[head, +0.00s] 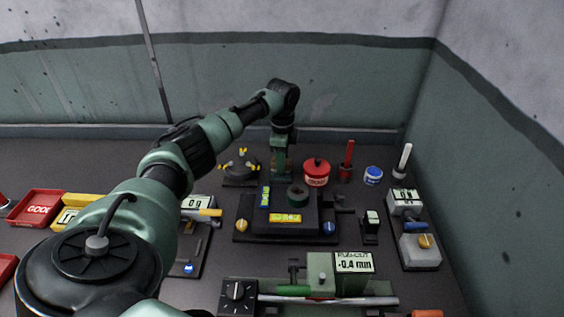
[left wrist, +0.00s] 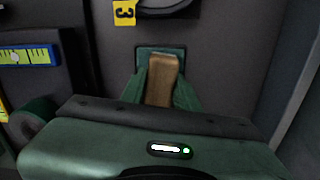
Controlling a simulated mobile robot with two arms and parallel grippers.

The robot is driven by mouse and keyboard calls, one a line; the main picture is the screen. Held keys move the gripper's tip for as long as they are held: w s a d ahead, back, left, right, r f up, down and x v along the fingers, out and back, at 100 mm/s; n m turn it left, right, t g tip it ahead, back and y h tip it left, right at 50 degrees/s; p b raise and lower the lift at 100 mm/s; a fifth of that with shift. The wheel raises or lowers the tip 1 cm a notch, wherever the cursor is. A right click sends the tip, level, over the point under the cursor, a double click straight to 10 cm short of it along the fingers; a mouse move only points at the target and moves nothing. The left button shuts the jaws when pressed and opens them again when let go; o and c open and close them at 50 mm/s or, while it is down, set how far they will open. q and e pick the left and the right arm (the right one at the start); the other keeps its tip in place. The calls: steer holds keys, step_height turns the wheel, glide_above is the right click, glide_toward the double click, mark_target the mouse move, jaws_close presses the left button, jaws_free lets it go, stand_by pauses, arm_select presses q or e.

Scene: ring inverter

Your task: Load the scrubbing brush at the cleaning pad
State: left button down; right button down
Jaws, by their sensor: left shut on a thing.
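My left gripper (head: 280,172) points down behind the central dark platform, left of a red lidded tin. In the left wrist view its green fingers (left wrist: 162,92) are shut on a tan-brown block, which looks like the brush's handle (left wrist: 162,78). The lower end of the brush, with any bristles, is hidden. A dark green square patch (left wrist: 149,50) shows just beyond the block and may be the cleaning pad; I cannot tell whether the brush touches it. My right gripper is not in view.
The platform (head: 243,225) carries blue and yellow levels and a dark ring. The red tin (head: 316,175), a red-handled tool (head: 347,158) and a blue-lidded jar (head: 373,176) stand to the right. A round stand with yellow marks (head: 240,166) is at left. The wall is close behind.

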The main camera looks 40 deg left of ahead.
arm_select(q)
steer(key=shift+f, duration=0.6)
stand_by(0.9)
step_height(320, 180, up, 7)
steer(key=p, duration=0.7)
steer(key=shift+r, duration=0.1)
stand_by(0.4)
stand_by(0.4)
